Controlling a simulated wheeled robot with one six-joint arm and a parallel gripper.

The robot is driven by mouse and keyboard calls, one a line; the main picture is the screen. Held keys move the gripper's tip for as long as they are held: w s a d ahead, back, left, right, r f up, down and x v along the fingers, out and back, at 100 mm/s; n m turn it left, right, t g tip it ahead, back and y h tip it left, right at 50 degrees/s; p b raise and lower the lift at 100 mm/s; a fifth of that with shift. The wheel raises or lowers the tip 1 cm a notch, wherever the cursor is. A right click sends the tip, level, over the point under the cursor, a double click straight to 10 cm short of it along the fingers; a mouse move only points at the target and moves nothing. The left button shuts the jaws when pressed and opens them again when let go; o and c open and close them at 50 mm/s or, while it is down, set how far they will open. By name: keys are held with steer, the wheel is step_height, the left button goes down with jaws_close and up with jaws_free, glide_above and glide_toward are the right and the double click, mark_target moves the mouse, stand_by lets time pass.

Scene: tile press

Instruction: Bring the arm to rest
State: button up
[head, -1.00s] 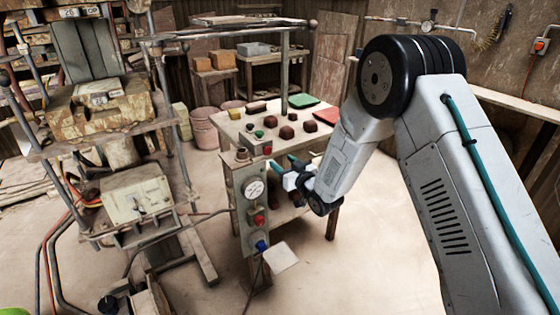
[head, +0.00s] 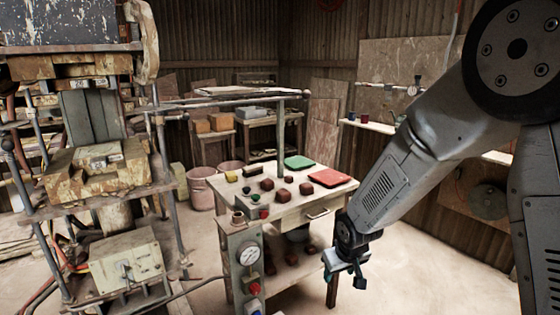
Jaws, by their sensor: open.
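My gripper (head: 345,280) shows in the head view at the lower middle right, at the end of my grey arm. It points downward, its teal-tipped fingers apart, with nothing seen between them. It hangs in front of the right front leg of the small table (head: 290,211), below the level of the tabletop. I cannot tell whether it touches the table. My arm slopes from the upper right down to it.
Brown blocks, a green pad (head: 299,162) and a red pad (head: 331,178) lie on the table. A control post with a gauge (head: 248,256) stands at its front left. The rusty press (head: 97,165) fills the left. Open floor lies at the lower right.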

steer(key=s+d+r+m+g, duration=0.1)
steer(key=s+d+r, duration=0.2)
steer(key=s+r, duration=0.4)
steer(key=s+d+r+m, duration=0.1)
steer(key=s+d+r, duration=0.3)
steer(key=s+r, duration=0.4)
steer(key=s+d+r+m+g, duration=0.1)
steer(key=s+d+r, duration=0.2)
steer(key=s, duration=1.4)
step_height(320, 180, up, 4)
steer(key=shift+s+d+r+m+g, duration=0.25)
steer(key=shift+s+m+g, duration=0.05)
steer(key=shift+m, duration=0.1)
